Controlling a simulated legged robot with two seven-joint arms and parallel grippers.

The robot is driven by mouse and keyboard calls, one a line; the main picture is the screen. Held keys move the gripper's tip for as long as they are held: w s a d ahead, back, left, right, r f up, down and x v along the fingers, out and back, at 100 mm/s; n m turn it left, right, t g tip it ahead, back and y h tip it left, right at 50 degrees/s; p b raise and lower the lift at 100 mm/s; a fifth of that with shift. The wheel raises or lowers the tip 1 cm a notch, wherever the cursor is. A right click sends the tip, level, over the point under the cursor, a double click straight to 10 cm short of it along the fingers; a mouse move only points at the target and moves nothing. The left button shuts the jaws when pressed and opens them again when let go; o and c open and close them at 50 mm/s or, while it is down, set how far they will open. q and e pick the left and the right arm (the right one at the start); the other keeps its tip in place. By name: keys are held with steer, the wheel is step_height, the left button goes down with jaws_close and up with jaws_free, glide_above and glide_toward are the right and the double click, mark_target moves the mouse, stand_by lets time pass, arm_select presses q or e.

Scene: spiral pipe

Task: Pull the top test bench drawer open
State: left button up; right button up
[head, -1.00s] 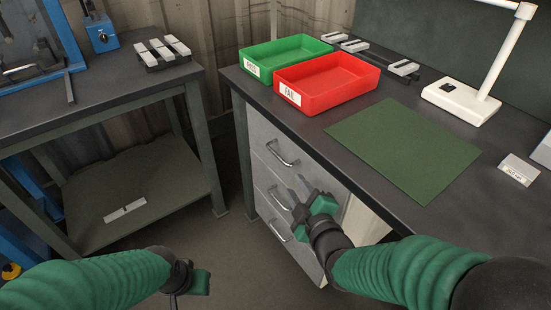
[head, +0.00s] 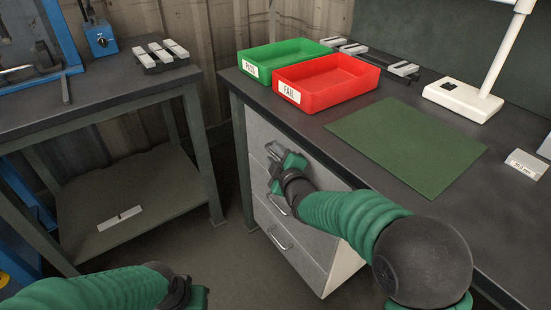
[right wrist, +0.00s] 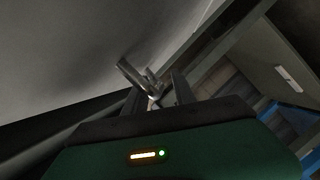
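The test bench (head: 450,215) has a grey drawer unit below its left end. The top drawer (head: 262,133) looks flush with the unit. My right gripper (head: 272,153) is at the top drawer's front and covers most of its handle. In the right wrist view, a metal handle (right wrist: 134,76) reaches toward the gap between the two dark fingers of my right gripper (right wrist: 158,92). The fingers stand apart; firm contact with the handle cannot be told. My left gripper (head: 195,296) is low at the bottom edge, away from the drawers, its fingers unclear.
Lower drawers with handles (head: 279,240) sit below. A green tray (head: 262,55) and a red tray (head: 325,98) stand on the bench above, near a green mat (head: 405,145) and a white lamp base (head: 463,101). Another table (head: 100,95) stands left; floor between is clear.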

steer(key=shift+c, duration=0.2)
jaws_close()
steer(key=shift+s+f, duration=0.1)
steer(key=shift+f, duration=0.05)
stand_by(1.1)
